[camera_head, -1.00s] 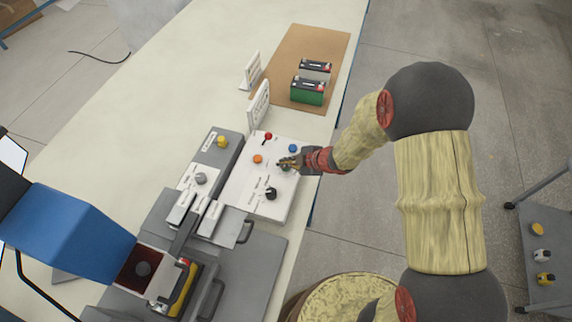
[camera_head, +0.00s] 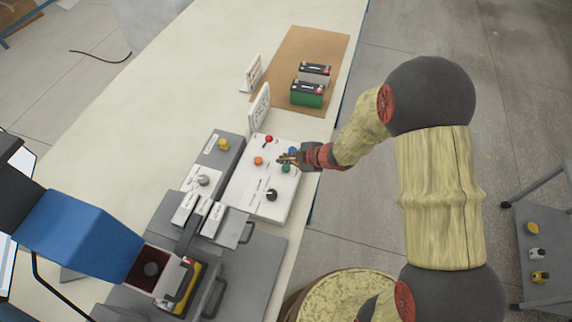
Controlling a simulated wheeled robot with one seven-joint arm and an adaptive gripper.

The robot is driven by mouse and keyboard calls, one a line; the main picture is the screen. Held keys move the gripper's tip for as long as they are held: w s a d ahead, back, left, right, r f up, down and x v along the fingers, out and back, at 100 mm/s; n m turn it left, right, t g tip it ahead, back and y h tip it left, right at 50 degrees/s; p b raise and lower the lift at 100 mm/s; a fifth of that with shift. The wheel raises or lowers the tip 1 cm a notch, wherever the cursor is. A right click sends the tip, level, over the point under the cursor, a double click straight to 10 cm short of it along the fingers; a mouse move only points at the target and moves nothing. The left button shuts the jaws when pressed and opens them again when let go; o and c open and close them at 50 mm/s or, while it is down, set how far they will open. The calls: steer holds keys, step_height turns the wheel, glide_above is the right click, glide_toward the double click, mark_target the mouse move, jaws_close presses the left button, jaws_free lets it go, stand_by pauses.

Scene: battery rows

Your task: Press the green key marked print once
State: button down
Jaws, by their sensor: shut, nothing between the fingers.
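The green key (camera_head: 286,168) is a small round button on the white control panel (camera_head: 250,201). Its marking is too small to read. My gripper (camera_head: 281,159) is shut and empty, with its tips over the panel just above the green key in the picture. The key shows clear of the fingers; the gap in height is hard to judge. An orange key (camera_head: 258,161) lies left of the fingertips and a red key (camera_head: 268,139) lies beyond. A blue key is largely hidden by the gripper. A black knob (camera_head: 271,195) sits nearer on the panel.
A grey box with a yellow button (camera_head: 223,144) and a grey knob (camera_head: 203,180) stands left of the panel. White signs (camera_head: 260,107) stand behind it. Batteries (camera_head: 307,93) rest on a brown mat (camera_head: 283,61). A blue machine part (camera_head: 78,235) is at left. The table's left side is clear.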

steer(key=shift+r+p, duration=1.05)
steer(key=shift+r, duration=0.4)
